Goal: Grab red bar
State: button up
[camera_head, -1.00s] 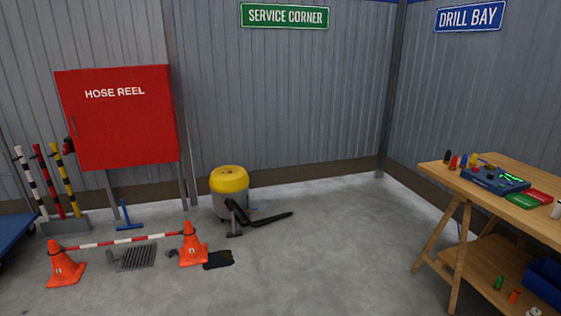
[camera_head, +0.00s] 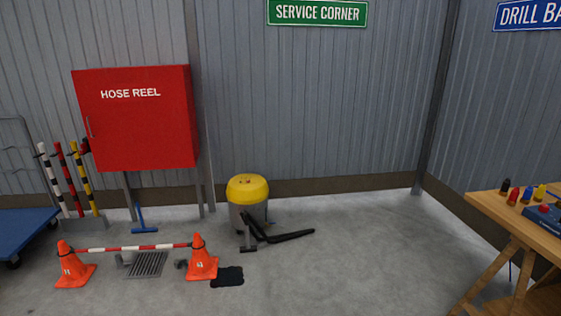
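A red bar with pale bands (camera_head: 66,170) leans in a low grey holder (camera_head: 88,224) at the left, between a black-and-white bar (camera_head: 49,174) and a yellow-and-black bar (camera_head: 83,178). A separate red-and-white striped bar (camera_head: 132,248) lies level across two orange cones, the left cone (camera_head: 72,268) and the right cone (camera_head: 201,260). My gripper is not in view.
A blue trolley (camera_head: 22,226) stands at the left edge beside the holder. A red hose reel cabinet (camera_head: 140,125) is on legs behind. A floor drain (camera_head: 147,264), a dark patch (camera_head: 228,276) and a yellow-topped vacuum (camera_head: 248,189) with its hose lie around the cones. A wooden bench (camera_head: 485,205) is at right; the middle floor is clear.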

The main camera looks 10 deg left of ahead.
aim_at(72, 250)
jog(key=i+j+u, duration=0.15)
jog(key=i+u, duration=0.35)
jog(key=i, duration=0.25)
jog(key=i+l+u, duration=0.15)
jog(key=i+u, duration=0.35)
jog(key=i, duration=0.25)
jog(key=i+j+u, duration=0.2)
jog(key=i, duration=0.3)
jog(key=i+l+u, duration=0.25)
jog(key=i, duration=0.25)
jog(key=i+u, duration=0.2)
jog(key=i, duration=0.35)
jog(key=i+l+u, duration=0.2)
jog(key=i, duration=0.3)
jog(key=i+u, duration=0.3)
jog(key=i, duration=0.2)
jog(key=i+l+u, duration=0.3)
jog(key=i, duration=0.2)
jog(key=i+j, duration=0.05)
jog(key=j, duration=0.05)
